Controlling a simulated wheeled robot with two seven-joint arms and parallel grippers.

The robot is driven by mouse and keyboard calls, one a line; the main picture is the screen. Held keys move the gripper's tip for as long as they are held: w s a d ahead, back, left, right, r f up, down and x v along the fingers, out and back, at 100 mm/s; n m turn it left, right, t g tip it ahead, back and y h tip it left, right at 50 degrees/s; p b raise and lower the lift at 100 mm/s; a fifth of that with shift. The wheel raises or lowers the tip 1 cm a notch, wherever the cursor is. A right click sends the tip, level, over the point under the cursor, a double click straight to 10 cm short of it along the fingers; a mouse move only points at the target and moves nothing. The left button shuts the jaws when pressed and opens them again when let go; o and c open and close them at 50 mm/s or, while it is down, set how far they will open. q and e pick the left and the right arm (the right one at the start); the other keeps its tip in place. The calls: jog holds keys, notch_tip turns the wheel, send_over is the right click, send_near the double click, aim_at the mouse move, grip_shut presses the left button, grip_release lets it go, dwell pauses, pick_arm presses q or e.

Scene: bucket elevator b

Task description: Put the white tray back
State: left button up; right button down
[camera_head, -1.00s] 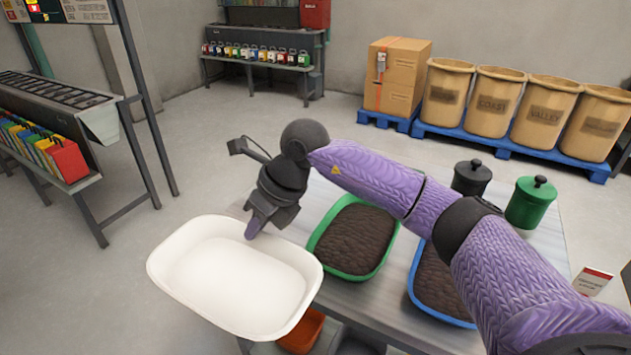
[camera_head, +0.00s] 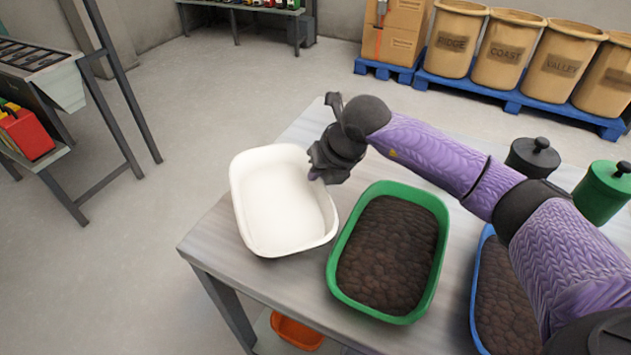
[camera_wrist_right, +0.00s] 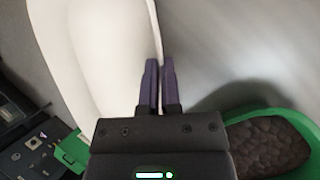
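The white tray (camera_head: 282,200) is empty and sits over the left end of the grey table (camera_head: 262,270), left of the green tray. I cannot tell whether it touches the tabletop. My right gripper (camera_head: 318,172) is at the tray's right rim in the head view. In the right wrist view its two purple fingers (camera_wrist_right: 160,85) are close together with the rim of the white tray (camera_wrist_right: 95,60) pinched between them. My left gripper is not in view.
The green tray (camera_head: 436,205) of dark material is close on the right, with a blue tray (camera_head: 476,262) beyond it. A black canister (camera_head: 533,157) and a green canister (camera_head: 604,190) stand at the far right. An orange bin (camera_head: 298,333) is below the table.

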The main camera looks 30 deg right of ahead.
jog(key=shift+f, duration=0.8)
jog(key=shift+r, duration=0.15)
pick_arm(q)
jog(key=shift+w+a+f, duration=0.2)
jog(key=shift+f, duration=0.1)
pick_arm(e)
jog(key=c, duration=0.8)
grip_release()
jog(key=shift+r, duration=0.1)
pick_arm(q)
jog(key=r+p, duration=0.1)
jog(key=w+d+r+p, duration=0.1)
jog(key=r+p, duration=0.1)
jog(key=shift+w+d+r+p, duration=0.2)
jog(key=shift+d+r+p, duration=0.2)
pick_arm(e)
jog(key=v, duration=1.2)
